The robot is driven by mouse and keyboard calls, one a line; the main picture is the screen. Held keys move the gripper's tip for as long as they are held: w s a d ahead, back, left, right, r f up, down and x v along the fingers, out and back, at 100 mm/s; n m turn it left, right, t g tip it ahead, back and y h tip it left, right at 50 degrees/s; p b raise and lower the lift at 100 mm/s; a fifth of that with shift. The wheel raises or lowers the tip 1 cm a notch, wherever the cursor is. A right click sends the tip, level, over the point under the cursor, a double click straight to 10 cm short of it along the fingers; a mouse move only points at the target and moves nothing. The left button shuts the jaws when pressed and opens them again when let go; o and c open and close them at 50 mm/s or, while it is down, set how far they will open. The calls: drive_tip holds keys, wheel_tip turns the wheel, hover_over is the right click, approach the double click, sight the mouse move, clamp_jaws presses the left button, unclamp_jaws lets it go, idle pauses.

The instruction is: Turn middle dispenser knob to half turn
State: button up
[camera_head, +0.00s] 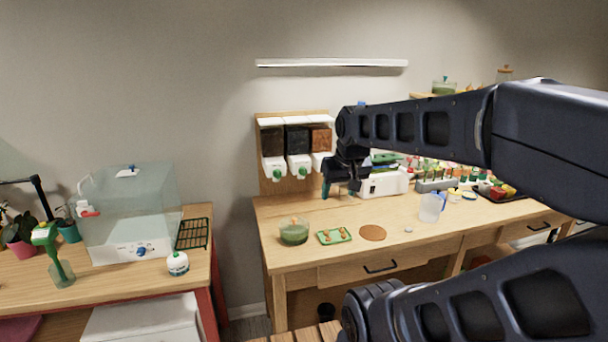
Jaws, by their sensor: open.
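A wall dispenser with three bins side by side hangs on a wooden board (264,182). The middle dispenser (297,139) holds dark material above a white spout housing. The middle dispenser knob (293,174) is green and sits low on that housing; its turn angle is too small to read. The left dispenser knob (277,174) is also green. The right bin (320,138) holds reddish-brown material, and its knob is hidden by my gripper. My gripper (341,190) is open, points down and looks empty. It is to the right of the middle knob, apart from it in the picture.
The wooden bench (325,258) below carries a green bowl (293,232), a green tray (334,236), a brown disc (372,232) and a clear jug (431,207). A white device (384,183) stands behind my gripper. A clear box (130,212) stands on the left table.

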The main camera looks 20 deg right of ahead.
drive_tip(key=w+d+f+t, duration=0.1)
drive_tip(key=w+f+t, duration=0.25)
drive_tip(key=w, duration=1.25)
drive_tip(key=t, duration=1)
approach(304, 173)
drive_tip(key=w, duration=0.9)
drive_tip(key=shift+w+r, duration=0.2)
drive_tip(key=shift+w, duration=0.05)
drive_tip(key=c, duration=1)
